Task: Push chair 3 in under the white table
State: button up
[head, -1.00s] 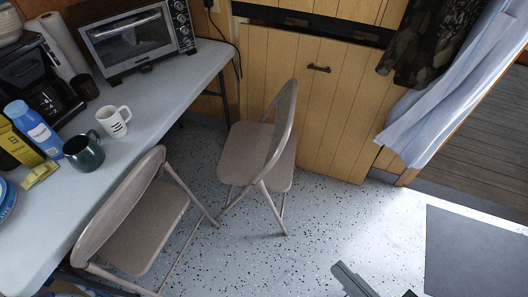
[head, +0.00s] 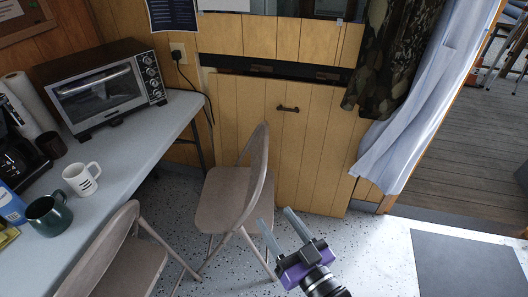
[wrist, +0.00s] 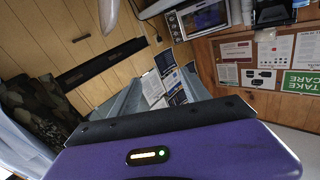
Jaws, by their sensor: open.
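The white table (head: 150,138) runs along the left of the head view. One beige folding chair (head: 232,192) stands upright on the floor off the table's right edge, its backrest on the right and its seat towards the table. A second beige folding chair (head: 128,262) stands nearer, close against the table's edge and cut off by the frame. No number shows on either, so I cannot tell which is chair 3. My purple gripper (head: 274,216) is open and empty, its fingers just right of the farther chair's backrest and legs in the picture; contact cannot be told.
A toaster oven (head: 108,92), a white mug (head: 82,179) and a dark green mug (head: 48,215) stand on the table. A wooden panel (head: 290,150) closes the space behind the chair. Hanging cloth (head: 412,110) is at the right.

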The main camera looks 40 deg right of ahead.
jog(key=w+d+f+m+g, duration=0.1)
jog(key=w+d, duration=0.5)
jog(key=w, duration=0.6)
jog(key=w+d+f+m+g, duration=0.15)
jog(key=w+d, duration=0.45)
jog(key=w, duration=0.6)
jog(key=w+d+r+g+y, duration=0.2)
jog(key=w+d, duration=0.7)
jog(key=d+r+m+g+y+b, duration=0.1)
jog(key=d+r+g+y, duration=0.3)
jog(key=d, duration=0.6)
jog(key=s+a+f+m+g+y+b, duration=0.1)
jog(key=s+a+f+g+y, duration=0.1)
jog(key=s+a+f+g, duration=0.45)
jog(key=shift+t, duration=0.3)
jog(key=b+x, duration=0.3)
jog(key=x, duration=0.1)
jog(key=b+x, duration=0.4)
jog(key=d+b+x, duration=0.1)
jog(key=b+x, duration=0.2)
jog(key=x, duration=0.1)
jog(key=shift+s+f+b, duration=0.1)
jog(key=shift+f+b, duration=0.2)
jog(key=shift+b, duration=0.05)
grip_shut()
